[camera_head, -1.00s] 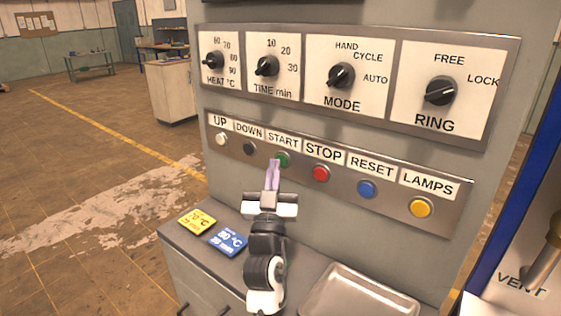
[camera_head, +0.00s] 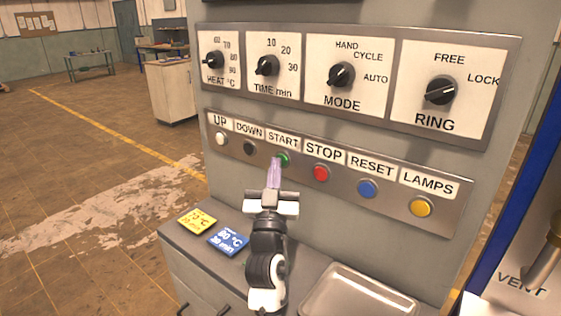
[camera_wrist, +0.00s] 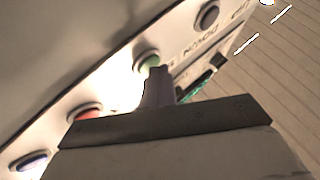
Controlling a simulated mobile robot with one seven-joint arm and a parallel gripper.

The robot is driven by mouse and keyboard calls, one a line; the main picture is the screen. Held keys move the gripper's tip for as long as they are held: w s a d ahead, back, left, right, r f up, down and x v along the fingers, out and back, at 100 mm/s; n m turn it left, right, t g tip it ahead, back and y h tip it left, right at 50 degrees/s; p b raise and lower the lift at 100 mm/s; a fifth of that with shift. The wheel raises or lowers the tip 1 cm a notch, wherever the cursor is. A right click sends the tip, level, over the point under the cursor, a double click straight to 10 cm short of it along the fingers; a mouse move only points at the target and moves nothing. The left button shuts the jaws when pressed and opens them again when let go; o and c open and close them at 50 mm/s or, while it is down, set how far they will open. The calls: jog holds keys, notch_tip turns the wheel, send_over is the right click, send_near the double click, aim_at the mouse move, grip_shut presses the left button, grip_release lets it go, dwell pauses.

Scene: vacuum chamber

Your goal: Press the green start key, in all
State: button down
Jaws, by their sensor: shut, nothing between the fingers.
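The green start key (camera_head: 283,159) sits on the lower panel under the START label, between the black DOWN key and the red STOP key. It also shows in the wrist view (camera_wrist: 149,62), just beyond my fingertips and partly covered by them. My gripper (camera_head: 275,162) is shut and empty, its pale purple fingers pointing at the green key. In the wrist view the fingertips (camera_wrist: 158,72) overlap the key's lower edge. I cannot tell whether they touch it.
The red STOP key (camera_head: 320,173) is right of the start key and the black DOWN key (camera_head: 250,149) left. Dials sit above, including the MODE dial (camera_head: 341,75). A yellow card (camera_head: 197,221), a blue card (camera_head: 228,240) and a metal tray (camera_head: 358,296) lie on the ledge below.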

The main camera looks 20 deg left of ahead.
jog(key=shift+s+a+b, duration=0.25)
jog(key=shift+s+b, duration=0.1)
jog(key=shift+s, duration=0.35)
jog(key=s, duration=0.1)
jog(key=s+a+b, duration=0.1)
jog(key=s, duration=0.1)
jog(key=s+b, duration=0.1)
jog(key=shift+s+a, duration=0.35)
dwell(0.4)
